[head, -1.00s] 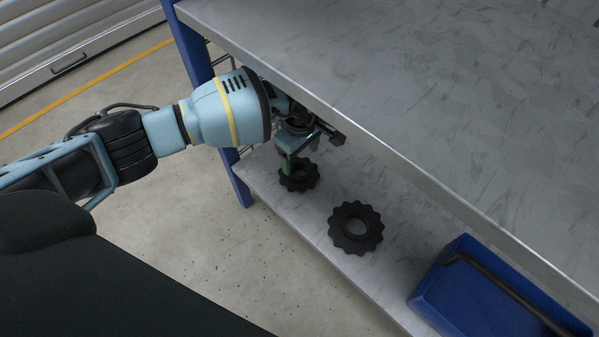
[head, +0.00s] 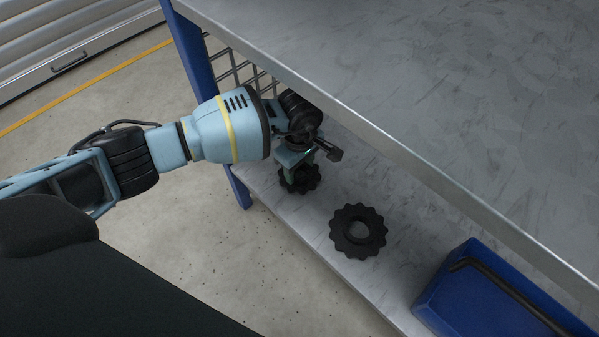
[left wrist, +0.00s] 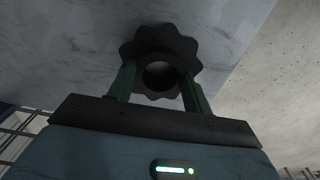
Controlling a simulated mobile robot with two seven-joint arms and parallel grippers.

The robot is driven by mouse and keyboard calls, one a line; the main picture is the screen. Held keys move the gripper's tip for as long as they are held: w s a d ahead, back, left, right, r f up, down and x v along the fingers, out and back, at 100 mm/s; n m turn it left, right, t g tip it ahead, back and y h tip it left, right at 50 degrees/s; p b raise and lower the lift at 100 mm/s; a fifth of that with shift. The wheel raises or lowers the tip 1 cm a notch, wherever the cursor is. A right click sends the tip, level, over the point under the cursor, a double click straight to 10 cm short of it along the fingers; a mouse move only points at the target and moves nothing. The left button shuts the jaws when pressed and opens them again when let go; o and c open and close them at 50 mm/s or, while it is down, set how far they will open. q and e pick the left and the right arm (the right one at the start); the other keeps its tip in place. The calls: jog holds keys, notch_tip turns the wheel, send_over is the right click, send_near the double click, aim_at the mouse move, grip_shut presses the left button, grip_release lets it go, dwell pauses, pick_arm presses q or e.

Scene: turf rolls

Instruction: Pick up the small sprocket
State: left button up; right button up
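The small sprocket (head: 308,185), a dark toothed ring, lies flat near the left end of the lower shelf (head: 300,222). A larger dark sprocket (head: 341,240) lies apart from it to the right. My left gripper (head: 298,172) reaches under the upper shelf and points down over the small sprocket, hiding part of it. In the left wrist view, the gripper's two green fingers (left wrist: 157,75) stand apart, with tips over the left and right sides of the small sprocket (left wrist: 160,38) and its hole between them. I cannot tell whether they touch it. My right gripper is out of view.
The upper metal shelf (head: 430,90) overhangs the lower one, its front edge close to my left wrist. A blue bin (head: 440,283) with a dark bar stands at the right. A blue post (head: 190,45) and wire mesh (head: 235,72) are at the left end.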

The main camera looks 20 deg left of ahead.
pick_arm(q)
jog(key=c, duration=0.8)
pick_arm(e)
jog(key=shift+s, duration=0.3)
